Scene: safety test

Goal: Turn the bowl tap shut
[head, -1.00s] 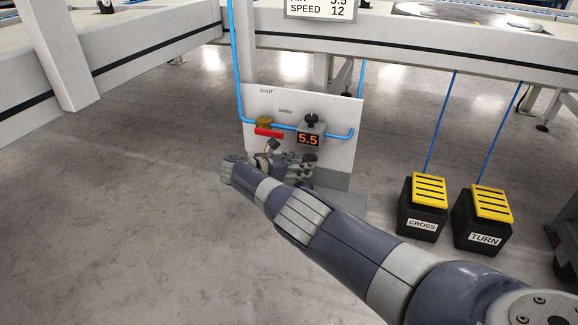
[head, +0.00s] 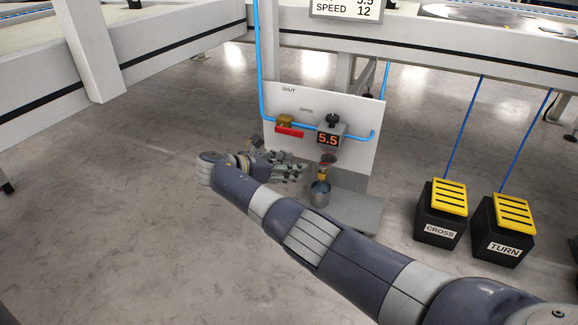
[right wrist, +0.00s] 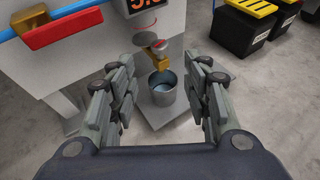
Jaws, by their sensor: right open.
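The bowl tap (head: 323,172) is a small brass piece under the dark bowl (head: 328,158), below the regulator reading 5.5. In the right wrist view the brass tap (right wrist: 157,47) shows ahead, near the middle, with the bowl (right wrist: 149,22) above it. A metal bucket (head: 320,194) stands below the tap; water seems to show inside the bucket (right wrist: 163,88). My right gripper (head: 303,171) is left of the tap, apart from it. In the wrist view the right gripper (right wrist: 160,68) is open and empty, fingers spread either side of the bucket. The left gripper is out of view.
A white board (head: 358,155) carries a blue pipe, the regulator (head: 331,132) and a brass valve with a red lever (head: 289,131). Two black pedals, CROSS (head: 440,212) and TURN (head: 503,230), stand on the right. The floor on the left is clear.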

